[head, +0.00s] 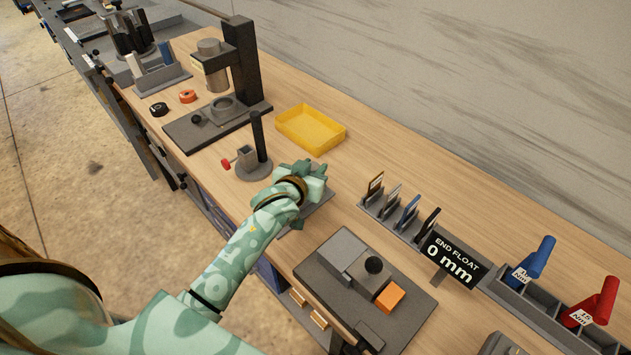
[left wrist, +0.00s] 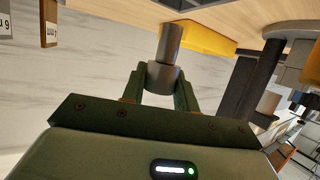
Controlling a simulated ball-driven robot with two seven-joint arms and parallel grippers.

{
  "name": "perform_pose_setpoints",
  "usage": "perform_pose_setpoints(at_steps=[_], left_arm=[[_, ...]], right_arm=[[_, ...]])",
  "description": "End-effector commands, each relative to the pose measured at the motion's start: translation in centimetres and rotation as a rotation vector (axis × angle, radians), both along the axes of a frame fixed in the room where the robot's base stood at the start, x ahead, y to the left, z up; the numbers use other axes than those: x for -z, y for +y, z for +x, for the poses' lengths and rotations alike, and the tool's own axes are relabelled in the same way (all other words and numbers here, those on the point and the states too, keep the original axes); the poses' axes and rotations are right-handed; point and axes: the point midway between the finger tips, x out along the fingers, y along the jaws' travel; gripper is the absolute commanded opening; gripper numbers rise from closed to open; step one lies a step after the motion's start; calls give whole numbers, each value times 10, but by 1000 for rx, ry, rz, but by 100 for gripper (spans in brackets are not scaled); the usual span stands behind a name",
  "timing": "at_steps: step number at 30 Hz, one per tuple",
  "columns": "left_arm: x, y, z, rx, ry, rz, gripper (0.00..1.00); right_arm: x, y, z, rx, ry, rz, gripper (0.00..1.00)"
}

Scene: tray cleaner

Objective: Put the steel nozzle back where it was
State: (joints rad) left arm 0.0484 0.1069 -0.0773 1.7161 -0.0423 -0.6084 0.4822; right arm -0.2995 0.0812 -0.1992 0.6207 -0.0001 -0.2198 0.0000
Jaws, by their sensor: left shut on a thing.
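The steel nozzle (left wrist: 168,45) is a grey stepped cylinder, seen in the left wrist view between the two green fingers of my left gripper (left wrist: 160,85). The fingers are shut on its wider part, and the narrower part sticks out past them. In the head view my left gripper (head: 308,178) is over a grey plate (head: 318,208) at the middle of the bench. The gripper hides the nozzle there, and I cannot tell whether the nozzle touches the plate. My right gripper is not in view.
A round-based stand with a black post (head: 258,140) stands just left of the gripper. A yellow tray (head: 311,130) lies behind it. A grey fixture with an orange block (head: 390,296) is at front right. A tag rack (head: 385,222) and "END FLOAT 0 mm" sign (head: 450,262) stand right.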

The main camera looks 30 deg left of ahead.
Motion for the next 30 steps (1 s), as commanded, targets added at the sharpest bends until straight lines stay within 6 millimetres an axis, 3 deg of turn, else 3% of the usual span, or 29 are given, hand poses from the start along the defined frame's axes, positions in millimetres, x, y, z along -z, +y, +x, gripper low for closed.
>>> perform_pose_setpoints(at_steps=[5,10,21,22,24,30], left_arm=[[12,-1,10,0,0,1,3],[40,-1,8,0,2,1,3],[43,-1,8,0,1,1,3],[43,-1,8,0,1,1,35],[42,-1,8,0,1,1,51],[42,-1,8,0,0,1,51]], right_arm=[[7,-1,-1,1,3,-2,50],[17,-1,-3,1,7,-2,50],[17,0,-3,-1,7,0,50],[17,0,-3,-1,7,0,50],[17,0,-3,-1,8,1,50],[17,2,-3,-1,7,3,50]])
